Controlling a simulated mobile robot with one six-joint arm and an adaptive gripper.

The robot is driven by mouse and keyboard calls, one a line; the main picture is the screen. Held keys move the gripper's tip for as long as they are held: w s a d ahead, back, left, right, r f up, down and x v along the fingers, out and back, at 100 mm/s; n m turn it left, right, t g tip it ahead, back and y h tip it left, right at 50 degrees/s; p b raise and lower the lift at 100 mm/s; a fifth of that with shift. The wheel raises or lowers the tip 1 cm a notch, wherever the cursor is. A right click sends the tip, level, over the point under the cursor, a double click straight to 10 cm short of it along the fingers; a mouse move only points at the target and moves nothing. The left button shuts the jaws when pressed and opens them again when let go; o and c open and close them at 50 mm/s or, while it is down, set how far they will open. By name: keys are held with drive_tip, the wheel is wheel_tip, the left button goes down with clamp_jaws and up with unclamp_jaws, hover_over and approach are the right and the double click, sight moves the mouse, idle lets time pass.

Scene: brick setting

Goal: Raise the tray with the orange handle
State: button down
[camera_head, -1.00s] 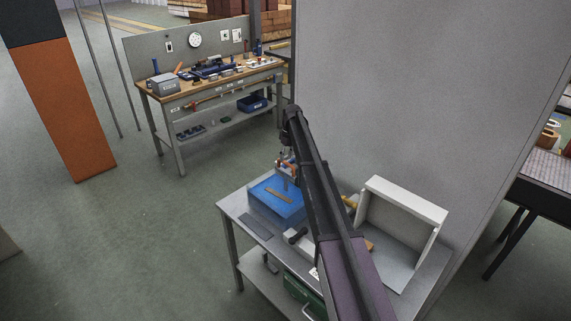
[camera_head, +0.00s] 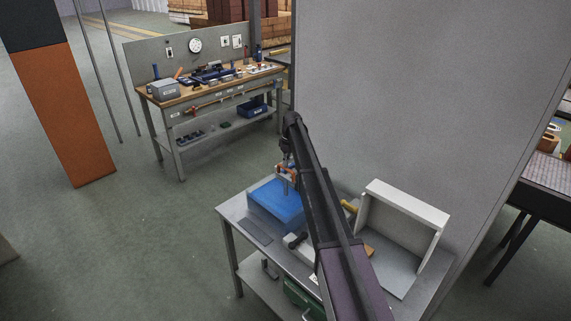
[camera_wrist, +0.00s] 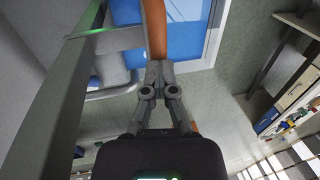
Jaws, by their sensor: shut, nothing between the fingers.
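A blue tray or box (camera_head: 275,208) stands on the grey bench (camera_head: 230,212) in the head view. In the wrist view, part of a blue surface with a pale rim (camera_wrist: 214,32) shows beyond the fingers. An orange bar (camera_wrist: 155,30), seemingly the handle, runs from the fingertips to the top edge of the wrist view. My gripper (camera_wrist: 158,66) is shut, its fingertips close to the bar's near end. Whether they touch it I cannot tell. In the head view my gripper (camera_head: 286,187) is small, above the blue tray.
A white open box (camera_head: 403,204) stands at the right of the bench, and a green case (camera_head: 303,296) is on its lower shelf. A tall grey panel (camera_head: 410,90) rises behind. A cluttered workbench (camera_head: 213,102) stands at the back left. The floor between is clear.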

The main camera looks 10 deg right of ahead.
drive_tip(key=c, duration=0.6)
unclamp_jaws()
drive_tip(key=shift+a, duration=0.1)
drive_tip(key=shift+r, duration=0.15)
wheel_tip(320, 180, up, 13)
drive_tip(key=w+d+p, duration=0.1)
drive_tip(key=d+p, duration=0.1)
drive_tip(key=p, duration=1.2)
drive_tip(key=s+f+m+t+b, duration=0.1)
drive_tip(key=s+f+b, duration=0.5)
drive_tip(key=s, duration=0.4)
drive_tip(key=s+a+f+m+t+h+b, duration=0.1)
drive_tip(key=s+f+b, duration=0.5)
drive_tip(key=s, duration=0.4)
drive_tip(key=s+f+m+t+b, duration=0.1)
drive_tip(key=s+f+b, duration=0.5)
drive_tip(key=s, duration=0.4)
drive_tip(key=shift+s+a+m+b, duration=0.25)
drive_tip(key=shift+a+m+b, duration=0.05)
drive_tip(key=shift+a+m, duration=0.1)
drive_tip(key=shift+r, duration=0.1)
